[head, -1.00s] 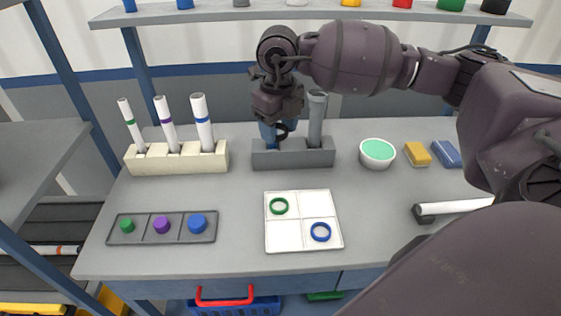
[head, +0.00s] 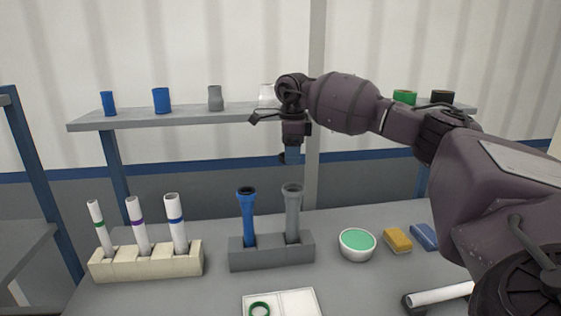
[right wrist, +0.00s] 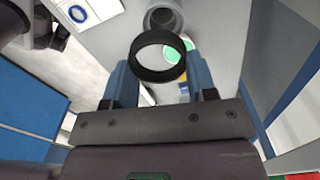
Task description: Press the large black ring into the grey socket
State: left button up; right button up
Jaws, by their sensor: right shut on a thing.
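The large black ring (right wrist: 157,75) is held between the blue fingertips of my right gripper (right wrist: 160,80). In the head view the right gripper (head: 291,155) hangs high above the rack, roughly over the grey pipe. The ring (head: 286,160) shows as a dark edge at its fingertips. The grey socket (head: 292,189) is the flared top of the grey pipe standing upright in the right of the grey rack (head: 272,257). In the right wrist view the socket (right wrist: 164,18) lies beyond the ring, apart from it. My left gripper is not in view.
A blue pipe (head: 248,215) with a dark rim stands close left of the grey one. A cream rack (head: 148,265) holds white tubes further left. A green-filled bowl (head: 357,245) and sponges (head: 398,240) are right. The shelf (head: 190,116) runs behind the gripper.

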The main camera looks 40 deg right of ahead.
jog(key=n, duration=0.2)
jog(key=d+n, duration=0.1)
jog(key=n, duration=0.3)
jog(key=shift+s+d+f, duration=0.1)
jog(key=shift+d+f, duration=0.05)
jog(key=shift+d, duration=0.1)
jog(key=shift+f, duration=0.1)
jog(key=shift+f+b, duration=0.6)
jog(key=shift+f, duration=1.45)
jog(key=shift+f+b, duration=0.4)
jog(key=shift+f, duration=1)
jog(key=shift+f, duration=0.25)
